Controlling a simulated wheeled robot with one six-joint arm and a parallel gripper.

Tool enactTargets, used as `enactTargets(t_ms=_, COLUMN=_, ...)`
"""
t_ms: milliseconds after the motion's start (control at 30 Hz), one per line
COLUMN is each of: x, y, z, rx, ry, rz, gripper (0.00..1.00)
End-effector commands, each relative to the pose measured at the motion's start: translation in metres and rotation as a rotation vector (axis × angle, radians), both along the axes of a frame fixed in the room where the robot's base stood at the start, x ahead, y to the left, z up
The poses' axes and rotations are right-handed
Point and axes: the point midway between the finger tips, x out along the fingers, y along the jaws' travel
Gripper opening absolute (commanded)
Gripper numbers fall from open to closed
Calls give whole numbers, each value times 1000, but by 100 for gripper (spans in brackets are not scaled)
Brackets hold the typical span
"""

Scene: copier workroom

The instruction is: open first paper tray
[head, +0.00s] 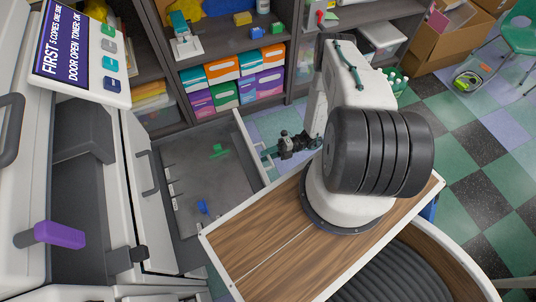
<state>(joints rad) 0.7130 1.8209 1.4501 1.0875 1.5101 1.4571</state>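The copier (130,150) fills the left side. A paper tray (200,165) stands pulled out to the right, with a bare grey floor, a green piece (218,151) and a blue piece (203,207) inside. No paper shows in it. Its white front panel (250,148) is at the right end. My gripper (270,152) is at the outer side of this panel, close to it or touching. Its fingers are small and dark against the panel; I cannot tell whether they are closed on a handle, which is hidden.
A purple lever (60,235) and a dark handle (147,172) show on the copier. Shelves (235,45) with coloured boxes stand behind. Checkered floor (470,150) is open at right.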

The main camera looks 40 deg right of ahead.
Motion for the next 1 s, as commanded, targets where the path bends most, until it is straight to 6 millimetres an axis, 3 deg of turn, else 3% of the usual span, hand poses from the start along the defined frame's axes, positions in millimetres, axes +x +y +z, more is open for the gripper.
enactTargets(t_ms=167, x=0, y=-6, z=0, rx=0, ry=-2, rz=-3, gripper=38)
enactTargets(t_ms=600, x=-16, y=-70, z=0, rx=0, ry=-1, rz=-2, gripper=38)
enactTargets(t_ms=1000, x=-18, y=-77, z=0, rx=0, ry=0, rz=0, gripper=38)
